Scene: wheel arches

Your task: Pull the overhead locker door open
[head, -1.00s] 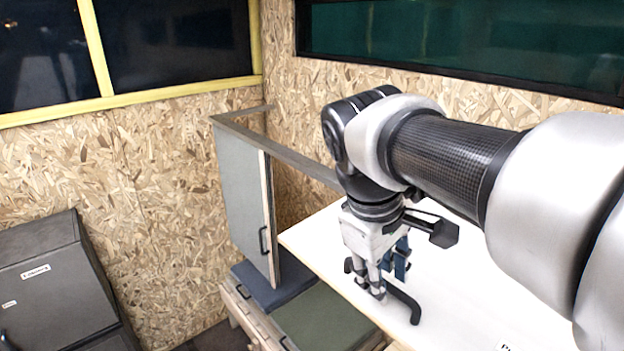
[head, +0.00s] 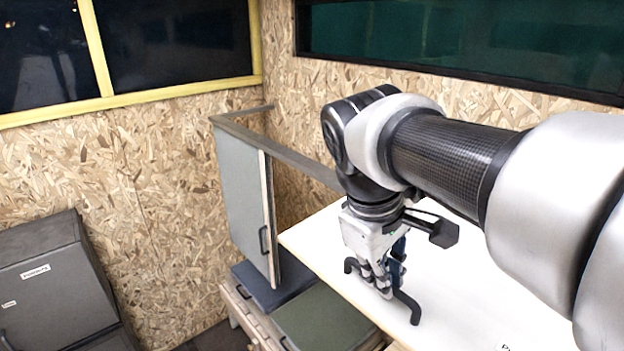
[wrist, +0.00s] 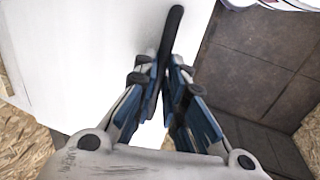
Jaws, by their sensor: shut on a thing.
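The white panel (head: 460,292) beneath my arm carries a dark bar handle (head: 408,305) along its near edge. I take this panel to be the overhead locker door. My gripper (head: 382,283) reaches down to the handle, its fingers closed around the bar's middle. In the wrist view the handle (wrist: 172,30) runs up between the two blue-grey fingers, in front of the white panel (wrist: 85,50). The fingers hide part of the bar.
A grey cabinet door (head: 242,205) with a small black handle stands left of my gripper. A dark grey cabinet (head: 50,285) stands at far left. Chipboard walls (head: 120,185) close the corner behind.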

